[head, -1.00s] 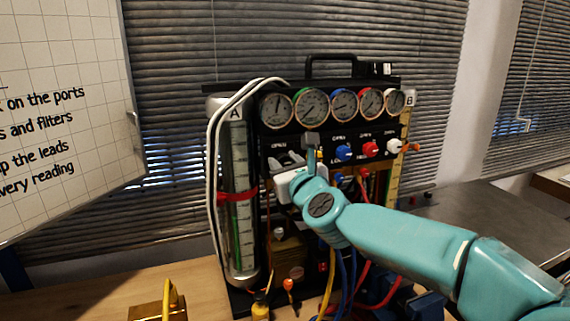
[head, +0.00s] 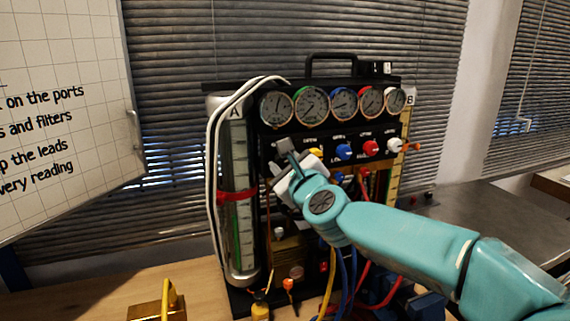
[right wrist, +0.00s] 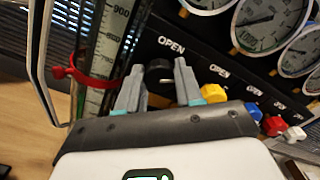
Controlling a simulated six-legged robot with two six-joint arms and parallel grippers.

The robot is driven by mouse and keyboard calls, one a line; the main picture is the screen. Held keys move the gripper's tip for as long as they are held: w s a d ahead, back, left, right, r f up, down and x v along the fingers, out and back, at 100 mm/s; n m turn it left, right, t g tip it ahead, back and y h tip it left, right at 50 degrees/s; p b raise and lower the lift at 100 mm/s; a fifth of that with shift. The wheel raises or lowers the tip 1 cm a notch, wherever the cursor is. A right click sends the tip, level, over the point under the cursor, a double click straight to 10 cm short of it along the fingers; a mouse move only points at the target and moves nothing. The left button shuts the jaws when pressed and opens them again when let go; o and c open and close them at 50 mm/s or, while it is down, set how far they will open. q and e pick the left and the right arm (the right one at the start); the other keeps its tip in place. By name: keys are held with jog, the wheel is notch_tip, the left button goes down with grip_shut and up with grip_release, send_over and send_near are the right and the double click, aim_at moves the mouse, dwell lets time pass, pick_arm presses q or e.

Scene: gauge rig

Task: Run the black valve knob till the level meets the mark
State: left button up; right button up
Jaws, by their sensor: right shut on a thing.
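The black valve knob (right wrist: 158,74) is on the rig's dark panel under an "OPEN" label, at the left end of the knob row. My right gripper (right wrist: 160,68) is shut on it, one grey finger on each side. The ring also shows in the right wrist view (right wrist: 72,72). I cannot tell exactly where the level stands. My left gripper is out of view.
Yellow (head: 316,153), blue (head: 343,152), red (head: 370,148) and white (head: 394,146) knobs sit right of the black one, below several round gauges (head: 311,105). White hoses (head: 213,160) run beside tube A. A yellow padlock-like object (head: 160,308) lies on the wooden bench.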

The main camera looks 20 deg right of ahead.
jog(key=n, duration=0.5)
jog(key=shift+n+p, duration=0.3)
jog(key=n+p, duration=0.1)
jog(key=n, duration=0.5)
jog(key=shift+f+n, duration=0.1)
jog(key=shift+n, duration=0.3)
jog(key=o, duration=1)
jog(key=shift+o, duration=0.2)
jog(key=shift+s, duration=0.1)
jog(key=shift+s, duration=0.3)
jog(key=s+b, duration=0.1)
jog(key=s, duration=1.4)
jog(key=shift+s+d, duration=0.25)
